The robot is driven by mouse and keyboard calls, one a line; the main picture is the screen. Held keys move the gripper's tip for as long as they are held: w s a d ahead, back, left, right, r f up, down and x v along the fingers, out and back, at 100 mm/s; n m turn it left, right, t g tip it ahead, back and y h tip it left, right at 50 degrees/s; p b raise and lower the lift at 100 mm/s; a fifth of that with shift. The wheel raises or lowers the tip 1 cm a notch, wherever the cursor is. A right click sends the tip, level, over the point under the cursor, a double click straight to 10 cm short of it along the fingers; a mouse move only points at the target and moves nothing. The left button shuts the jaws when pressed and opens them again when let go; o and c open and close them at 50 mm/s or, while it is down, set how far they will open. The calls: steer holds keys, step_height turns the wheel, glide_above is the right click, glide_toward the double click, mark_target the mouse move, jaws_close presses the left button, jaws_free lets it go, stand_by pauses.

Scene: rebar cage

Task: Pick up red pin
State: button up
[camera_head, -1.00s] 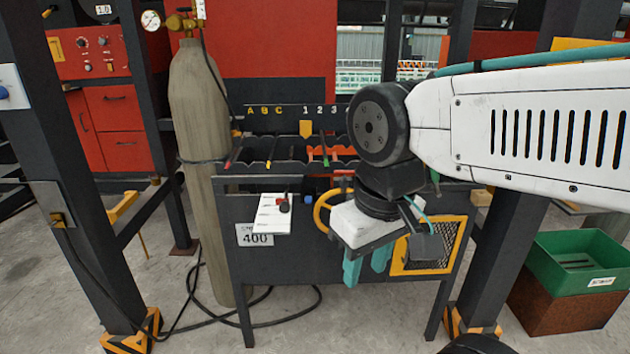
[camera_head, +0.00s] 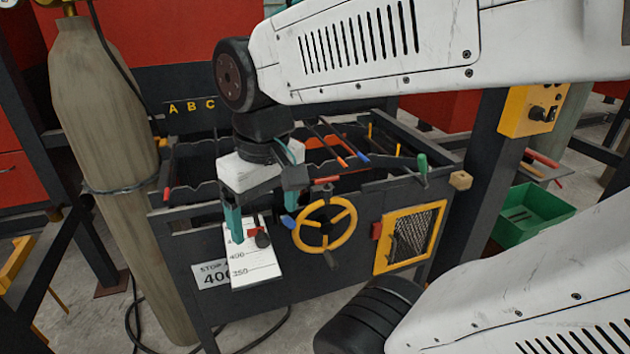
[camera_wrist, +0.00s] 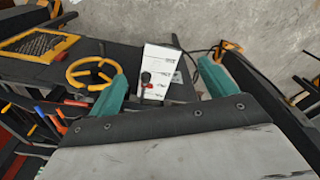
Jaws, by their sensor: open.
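My gripper (camera_head: 265,212) is open and empty, with its teal fingers in front of the dark bench. In the wrist view the fingers (camera_wrist: 162,88) are wide apart, with a white scale plate (camera_wrist: 160,70) showing between them. The plate (camera_head: 250,266) carries a black knob (camera_head: 262,240) and a small red piece, which also shows in the wrist view (camera_wrist: 148,86). Another short red piece (camera_head: 326,180) is above the yellow handwheel (camera_head: 325,226). I cannot tell which red piece is the red pin. My gripper touches neither.
Rods with red and blue ends lie across the bench top (camera_head: 340,150). A yellow-framed mesh door (camera_head: 410,238) is right of the handwheel. A grey gas cylinder (camera_head: 105,150) stands close at left. A green bin (camera_head: 530,215) is at right.

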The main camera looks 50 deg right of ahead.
steer(key=w+d+f+m, duration=0.1)
steer(key=w+d+m, duration=0.1)
steer(key=w+d, duration=0.3)
steer(key=w+d+f+m, duration=0.1)
steer(key=w+d, duration=0.2)
steer(key=d, duration=0.5)
steer(key=m+g, duration=0.1)
steer(key=m, duration=0.1)
glide_above(327, 188)
step_height(327, 188, down, 4)
steer(key=shift+w+d+f, duration=0.15)
steer(key=shift+d+f, duration=0.25)
steer(key=shift+f, duration=0.15)
step_height(327, 188, down, 6)
steer(key=shift+w+f, duration=0.1)
steer(key=shift+f, duration=0.4)
steer(key=c, duration=1.1)
